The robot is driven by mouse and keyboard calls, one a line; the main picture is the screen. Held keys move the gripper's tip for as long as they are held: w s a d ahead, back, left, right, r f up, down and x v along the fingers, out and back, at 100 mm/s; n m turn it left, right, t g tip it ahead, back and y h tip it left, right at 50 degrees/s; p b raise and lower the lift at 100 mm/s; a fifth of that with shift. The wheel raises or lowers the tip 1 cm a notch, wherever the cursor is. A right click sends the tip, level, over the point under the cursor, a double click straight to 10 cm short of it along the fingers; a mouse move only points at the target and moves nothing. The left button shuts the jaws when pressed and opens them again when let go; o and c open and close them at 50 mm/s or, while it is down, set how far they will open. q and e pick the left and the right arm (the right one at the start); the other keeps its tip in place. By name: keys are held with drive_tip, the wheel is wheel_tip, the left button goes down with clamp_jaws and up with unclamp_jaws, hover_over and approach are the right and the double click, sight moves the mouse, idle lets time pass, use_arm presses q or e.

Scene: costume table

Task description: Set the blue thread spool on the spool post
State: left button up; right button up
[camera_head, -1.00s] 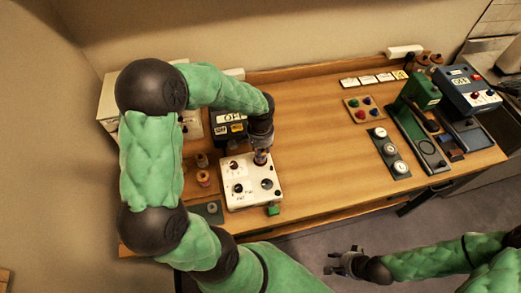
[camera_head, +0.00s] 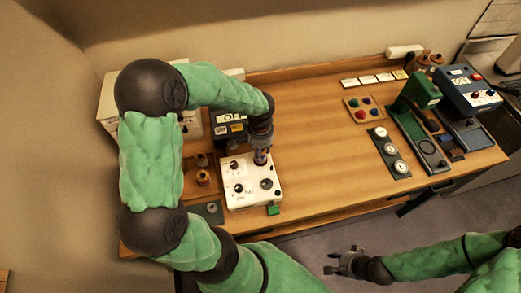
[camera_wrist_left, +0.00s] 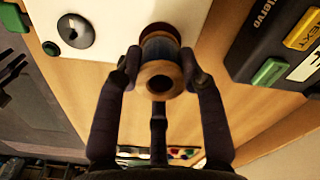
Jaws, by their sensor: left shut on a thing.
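The blue thread spool (camera_wrist_left: 158,62) has wooden ends and dark blue thread. My left gripper (camera_wrist_left: 158,75) is shut on it, with fingers on both sides in the left wrist view. In the head view my left gripper (camera_head: 262,152) is over the upper right part of a white panel (camera_head: 235,199). The panel has several round fittings. The spool's far end is against or just above the panel; I cannot tell which. The spool post is not clearly visible. My right gripper (camera_head: 342,263) is open and empty, off the table's front edge.
Other spools (camera_head: 203,178) stand left of the panel. A dark box with coloured buttons (camera_head: 228,127) is behind it, close to my left gripper. A green block (camera_head: 273,210) is at the panel's front. The table's middle (camera_head: 310,140) is clear; trays and machines fill the right.

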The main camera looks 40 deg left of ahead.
use_arm(q)
drive_tip(key=shift+f+b, duration=0.45)
drive_tip(key=shift+f, duration=0.15)
drive_tip(key=o, duration=0.9)
wheel_tip(320, 180, up, 11)
drive_tip(key=p, duration=0.8)
drive_tip(key=shift+s+d, duration=0.1)
idle(0.6)
